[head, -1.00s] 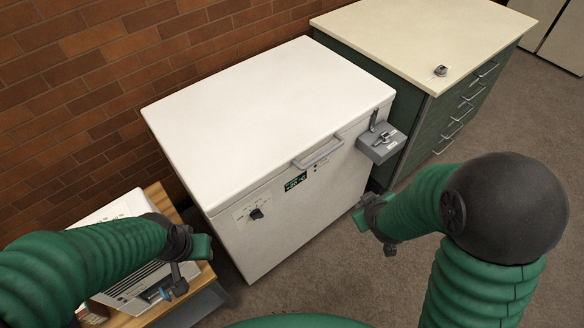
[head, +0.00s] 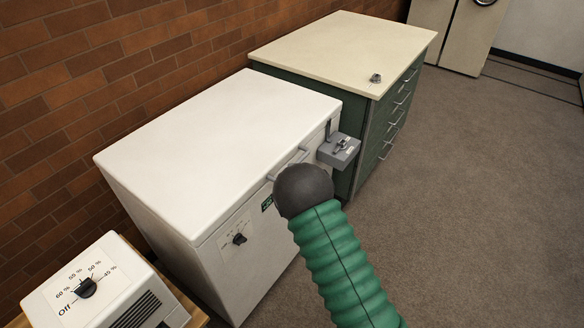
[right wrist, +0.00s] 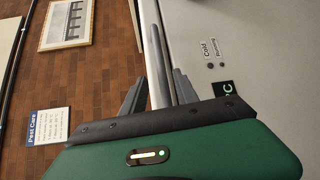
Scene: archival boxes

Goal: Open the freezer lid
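The white chest freezer (head: 222,150) stands against the brick wall with its lid (head: 225,130) down. Its grey bar handle (head: 291,163) is on the front near the lid edge, partly hidden by my right arm. A grey latch box (head: 339,150) is at the front right corner. In the right wrist view my right gripper (right wrist: 160,82) is open, with its fingers on either side of a long pale edge or bar at the freezer front (right wrist: 230,50). I cannot tell whether they touch it. The head view hides this gripper behind my arm. My left gripper is out of view.
A green cabinet (head: 383,130) with a cream top stands right of the freezer, a small metal object (head: 376,78) on it. A white dial unit (head: 100,285) stands at the lower left. The carpet (head: 470,200) at right is clear.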

